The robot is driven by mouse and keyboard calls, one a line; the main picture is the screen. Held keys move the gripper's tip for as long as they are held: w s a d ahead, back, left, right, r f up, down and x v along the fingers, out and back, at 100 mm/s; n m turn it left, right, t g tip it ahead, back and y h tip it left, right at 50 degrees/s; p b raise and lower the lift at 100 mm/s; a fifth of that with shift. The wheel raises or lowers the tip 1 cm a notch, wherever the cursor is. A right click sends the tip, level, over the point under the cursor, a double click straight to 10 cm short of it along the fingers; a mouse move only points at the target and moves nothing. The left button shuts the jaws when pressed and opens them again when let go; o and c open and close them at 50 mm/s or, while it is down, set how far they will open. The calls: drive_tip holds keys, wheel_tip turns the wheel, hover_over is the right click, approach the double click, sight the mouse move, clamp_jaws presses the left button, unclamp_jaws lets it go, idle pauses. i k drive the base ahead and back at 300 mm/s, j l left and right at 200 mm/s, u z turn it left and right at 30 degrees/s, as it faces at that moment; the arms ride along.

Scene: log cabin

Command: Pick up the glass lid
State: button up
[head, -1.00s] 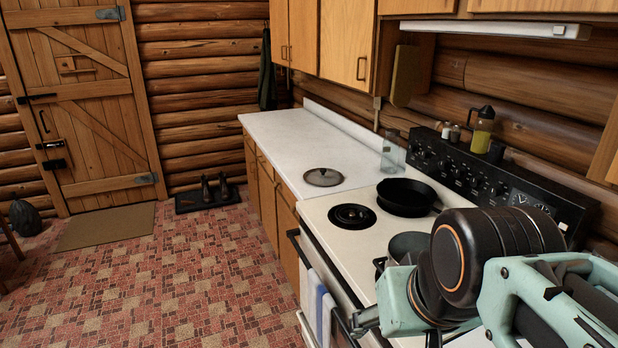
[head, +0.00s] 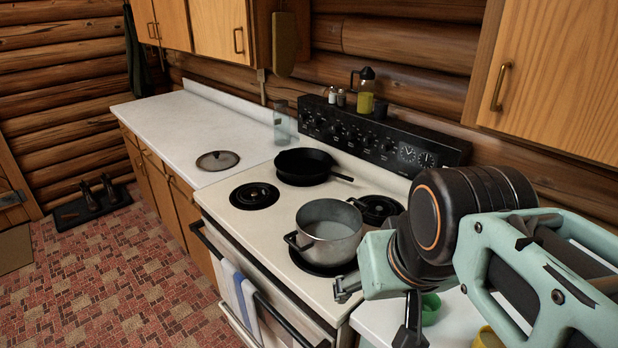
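The glass lid (head: 217,160) lies flat on the white counter, left of the stove, near the counter's front edge. It is round, with a dark rim and a small dark knob on top. My gripper (head: 380,312) is at the lower right, in front of the stove's right front edge and well to the right of the lid.
A dark skillet (head: 304,166) and a metal pot (head: 329,232) stand on the stove (head: 262,225), between my gripper and the lid. A clear glass jar (head: 281,122) stands behind the lid. A green bowl (head: 431,307) sits below my arm. The left counter (head: 170,120) is mostly clear.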

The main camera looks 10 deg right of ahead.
sight(214, 160)
drive_tip(key=j+u, duration=0.15)
drive_tip(key=u, duration=0.15)
drive_tip(key=j+u, duration=0.1)
drive_tip(key=u, duration=0.25)
drive_tip(key=i+j+u, duration=0.1)
drive_tip(key=j, duration=0.3)
drive_tip(key=i+j, duration=0.2)
drive_tip(key=j, duration=0.15)
drive_tip(key=i+j+u, duration=0.4)
drive_tip(key=i+j, duration=0.3)
drive_tip(key=i, duration=0.5)
drive_tip(key=i+j+u, duration=0.1)
drive_tip(key=i, duration=0.45)
drive_tip(key=i+z, duration=0.3)
drive_tip(key=i, duration=0.2)
drive_tip(key=i+j+z, duration=0.15)
drive_tip(key=i+z, duration=0.15)
drive_tip(key=i, duration=0.2)
drive_tip(key=i+z, duration=0.2)
drive_tip(key=z, duration=0.15)
drive_tip(key=i+z, duration=0.15)
drive_tip(key=z, duration=0.25)
drive_tip(key=i+j+z, duration=0.1)
drive_tip(key=z, duration=0.25)
drive_tip(key=i, duration=0.05)
